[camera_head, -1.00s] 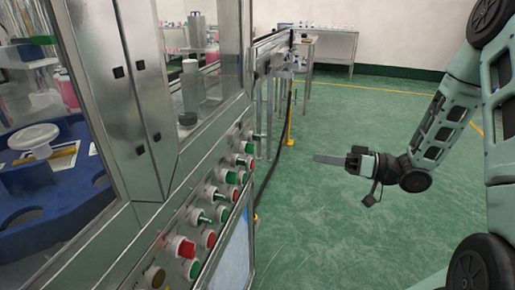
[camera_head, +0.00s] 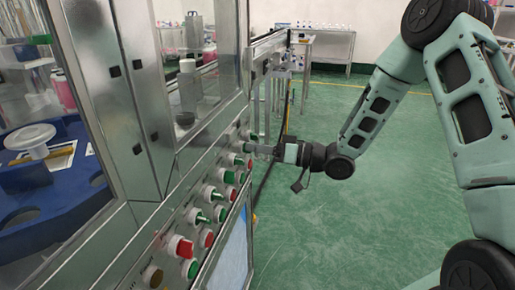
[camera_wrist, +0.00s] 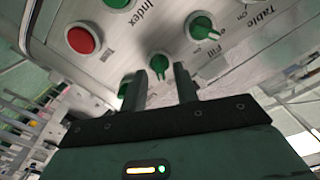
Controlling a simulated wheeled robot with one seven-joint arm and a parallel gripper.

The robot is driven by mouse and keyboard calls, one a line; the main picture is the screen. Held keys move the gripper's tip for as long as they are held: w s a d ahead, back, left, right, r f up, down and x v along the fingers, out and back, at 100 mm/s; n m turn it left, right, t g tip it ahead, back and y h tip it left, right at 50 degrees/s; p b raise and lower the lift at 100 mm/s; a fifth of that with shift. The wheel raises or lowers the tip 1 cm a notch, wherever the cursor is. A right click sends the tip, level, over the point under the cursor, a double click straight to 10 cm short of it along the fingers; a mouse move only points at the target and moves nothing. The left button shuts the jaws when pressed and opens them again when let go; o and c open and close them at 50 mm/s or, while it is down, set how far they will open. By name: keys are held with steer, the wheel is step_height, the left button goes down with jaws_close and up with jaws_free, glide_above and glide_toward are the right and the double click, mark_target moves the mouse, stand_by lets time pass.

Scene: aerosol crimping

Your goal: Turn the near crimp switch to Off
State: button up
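My gripper (camera_head: 260,152) is at the far part of the sloped control panel (camera_head: 172,228), its fingers toward the panel face. In the wrist view my gripper (camera_wrist: 161,82) is open, with a gap between its two fingers. A green switch knob (camera_wrist: 160,63) shows just beyond the fingertips, in line with the gap; I cannot tell if they touch it. Another green knob (camera_wrist: 203,27) is to its right. The labels "Index", "Fill" and "Table" are readable upside down. No "Crimp" label is readable, so I cannot tell which knob is the near crimp switch.
A red button (camera_wrist: 83,38) is left of the knobs. Nearer on the panel are more green knobs, a red button (camera_head: 180,247) and a green button (camera_head: 190,268). A glass-walled metal cabinet rises behind the panel. The green floor (camera_head: 330,230) to the right is clear.

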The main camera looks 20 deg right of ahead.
steer(key=shift+w+a, duration=0.1)
steer(key=shift+a, duration=0.1)
steer(key=shift+c, duration=0.3)
jaws_close()
steer(key=shift+n, duration=0.4)
steer(key=shift+s+a+f+n+b, duration=0.1)
steer(key=shift+n+b, duration=2.15)
steer(key=shift+n, duration=0.5)
steer(key=shift+s+n+b, duration=0.1)
steer(key=shift+n+b, duration=2.15)
steer(key=shift+n, duration=0.5)
